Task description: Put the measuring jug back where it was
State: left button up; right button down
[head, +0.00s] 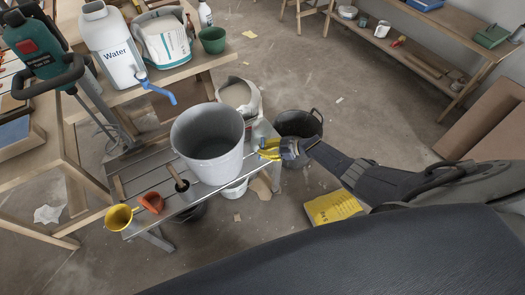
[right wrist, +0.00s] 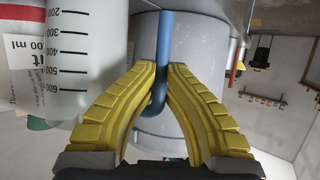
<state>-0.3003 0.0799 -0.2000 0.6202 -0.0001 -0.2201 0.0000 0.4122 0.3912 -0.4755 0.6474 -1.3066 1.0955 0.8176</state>
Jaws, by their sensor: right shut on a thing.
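The measuring jug (head: 262,130) is small and translucent and shows beside the right side of the large grey bucket (head: 200,158) in the head view. In the right wrist view the jug (right wrist: 85,60) fills the upper left, with its dark scale marks. My right gripper (head: 270,150) has yellow fingers and is at the jug's near side. In the right wrist view my right gripper (right wrist: 165,85) is shut on a blue bar (right wrist: 166,45), which looks like the jug's handle. Whether the jug touches anything below is unclear. My left gripper is out of view.
The bucket stands on a slatted metal bench (head: 140,185) with a yellow funnel (head: 119,217), an orange cup (head: 151,202) and a dark-handled tool (head: 178,180). A water canister (head: 108,50) stands behind.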

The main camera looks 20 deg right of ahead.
jog(key=shift+f, duration=0.1)
jog(key=c, duration=1.5)
grip_release()
jog(key=shift+f, duration=0.1)
